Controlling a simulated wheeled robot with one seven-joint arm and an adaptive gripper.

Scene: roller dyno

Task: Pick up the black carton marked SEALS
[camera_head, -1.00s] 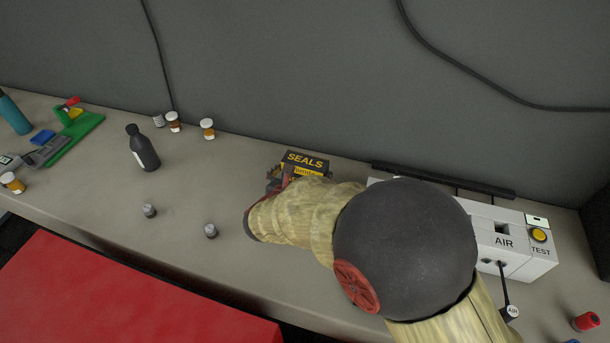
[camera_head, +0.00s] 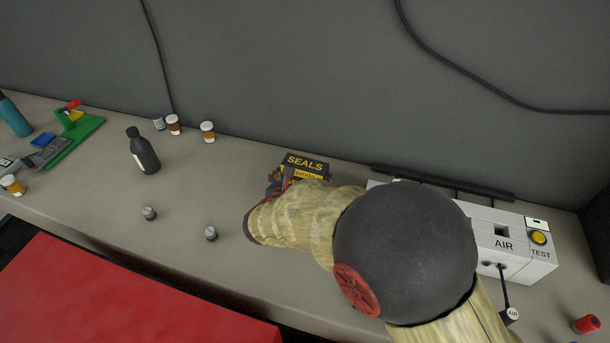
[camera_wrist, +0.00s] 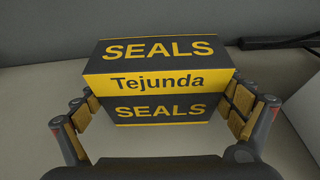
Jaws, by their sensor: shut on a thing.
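The black carton marked SEALS (camera_head: 305,164) is at the back of the grey bench, black with a yellow band. In the wrist view the carton (camera_wrist: 160,82) fills the middle, its band reading Tejunda. My gripper (camera_wrist: 162,118) has one finger on each side of the carton, with yellow pads against its sides. My gripper is shut on the carton. In the head view my gripper (camera_head: 286,180) is mostly hidden behind my arm, and so is the lower part of the carton. I cannot tell whether the carton's base touches the bench.
A white AIR/TEST unit (camera_head: 503,242) stands to the right, with a black bar (camera_head: 440,181) behind it. A black bottle (camera_head: 143,151), several small jars (camera_head: 208,131) and two small grey items (camera_head: 211,233) stand left. A grey wall rises close behind.

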